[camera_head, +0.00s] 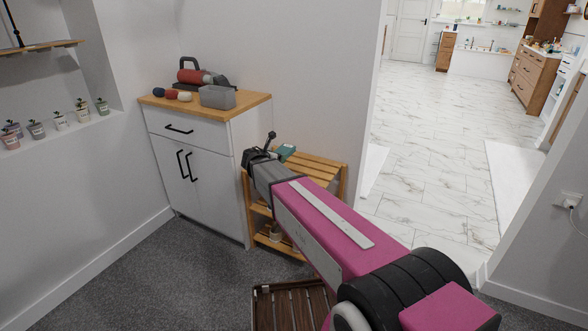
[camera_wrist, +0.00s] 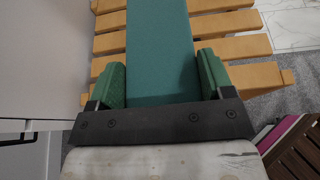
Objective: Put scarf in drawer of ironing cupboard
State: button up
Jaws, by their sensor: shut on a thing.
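The scarf is a teal, flat, folded strip (camera_wrist: 160,45). It lies between the two fingers of my gripper (camera_wrist: 162,75), which is shut on it. In the head view a small part of the scarf (camera_head: 286,151) shows just past my gripper (camera_head: 270,148), above the slatted wooden rack; I cannot tell whether it touches the rack. The ironing cupboard (camera_head: 200,134) is white with a wooden top and stands left of my gripper. Its drawer (camera_head: 180,128), with a black handle, is closed at the top of the front. Two doors below it are closed.
The slatted wooden rack (camera_head: 322,167) stands right of the cupboard, under my gripper. A red and black appliance (camera_head: 196,77), a grey box (camera_head: 217,97) and small balls sit on the cupboard top. A dark slatted crate (camera_head: 285,303) is on the carpet. Carpet before the cupboard is clear.

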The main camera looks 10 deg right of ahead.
jog(key=x, duration=0.4)
jog(key=f+x, duration=0.1)
jog(key=x, duration=0.4)
jog(key=s+x, duration=0.1)
jog(key=x, duration=0.3)
jog(key=shift+d+f, duration=0.35)
jog(key=shift+d, duration=0.05)
jog(key=shift+f, duration=2)
jog(key=shift+f, duration=0.1)
jog(key=o, duration=1)
jog(key=shift+c, duration=0.2)
